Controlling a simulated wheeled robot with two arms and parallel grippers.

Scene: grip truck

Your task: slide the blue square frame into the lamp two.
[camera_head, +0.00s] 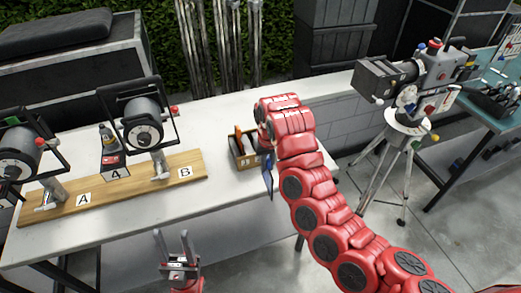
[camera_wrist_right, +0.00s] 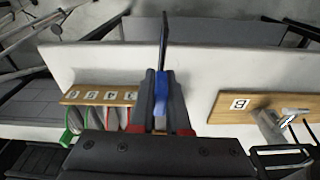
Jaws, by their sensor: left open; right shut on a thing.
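The blue square frame (camera_head: 269,176) hangs upright at the table's right front edge, seen nearly edge-on. My right gripper (camera_wrist_right: 161,80) is shut on its blue tab, and the thin dark frame stands out beyond the fingertips in the right wrist view (camera_wrist_right: 164,40). In the head view the right arm mostly hides this gripper. Two lamps stand on a wooden board: one by label A (camera_head: 20,150), one by label B (camera_head: 143,122). No mark shows which is lamp two. My left gripper (camera_head: 172,246) is open and empty in front of the table.
A wooden rack (camera_head: 243,150) with frames sits beside my right arm; its numbered slots show in the right wrist view (camera_wrist_right: 100,95). A camera on a tripod (camera_head: 410,85) stands right. The table between board and rack is clear.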

